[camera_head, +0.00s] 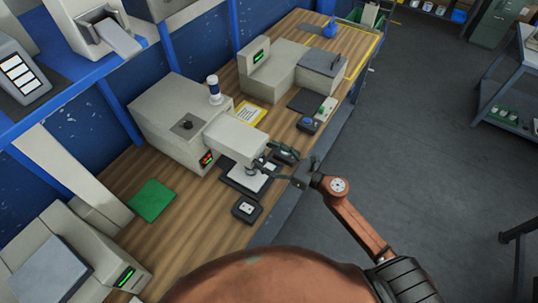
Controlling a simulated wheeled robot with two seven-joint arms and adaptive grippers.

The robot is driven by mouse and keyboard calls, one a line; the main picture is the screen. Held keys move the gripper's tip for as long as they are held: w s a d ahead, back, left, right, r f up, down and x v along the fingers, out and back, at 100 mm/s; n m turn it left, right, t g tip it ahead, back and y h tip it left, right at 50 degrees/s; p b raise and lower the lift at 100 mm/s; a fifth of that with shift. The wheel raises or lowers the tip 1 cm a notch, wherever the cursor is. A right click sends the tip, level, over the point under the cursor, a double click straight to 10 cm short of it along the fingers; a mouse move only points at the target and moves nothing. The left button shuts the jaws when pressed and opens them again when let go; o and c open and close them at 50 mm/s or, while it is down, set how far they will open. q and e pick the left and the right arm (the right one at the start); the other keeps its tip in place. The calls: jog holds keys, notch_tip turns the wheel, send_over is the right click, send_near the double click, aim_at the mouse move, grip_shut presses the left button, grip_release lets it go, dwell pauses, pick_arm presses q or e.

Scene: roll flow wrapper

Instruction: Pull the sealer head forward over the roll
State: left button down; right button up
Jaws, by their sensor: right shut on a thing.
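The sealer head (236,138) is a beige block reaching out from a beige machine body (172,118) on the wooden bench. It stands over a dark base with a pale plate (248,178). My right gripper (272,171) comes in from the right and is shut at the front of the head, on what looks like its dark handle. The handle is small and mostly hidden by the fingers. I cannot make out the roll clearly under the head. My left gripper is not in view.
A small black box (246,209) sits in front of the base, and a green mat (152,201) lies to the left. A control box with a blue button (308,124) and another beige machine (275,72) stand farther back. Blue posts and a shelf edge the left side.

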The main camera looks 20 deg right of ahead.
jog(key=o, duration=1.3)
jog(key=shift+s+d, duration=0.1)
jog(key=shift+s, duration=0.05)
jog(key=shift+o, duration=1.1)
jog(key=shift+s+d, duration=0.1)
jog(key=shift+o, duration=0.8)
jog(key=v, duration=1.1)
jog(key=shift+s+d, duration=0.2)
jog(key=shift+s, duration=0.1)
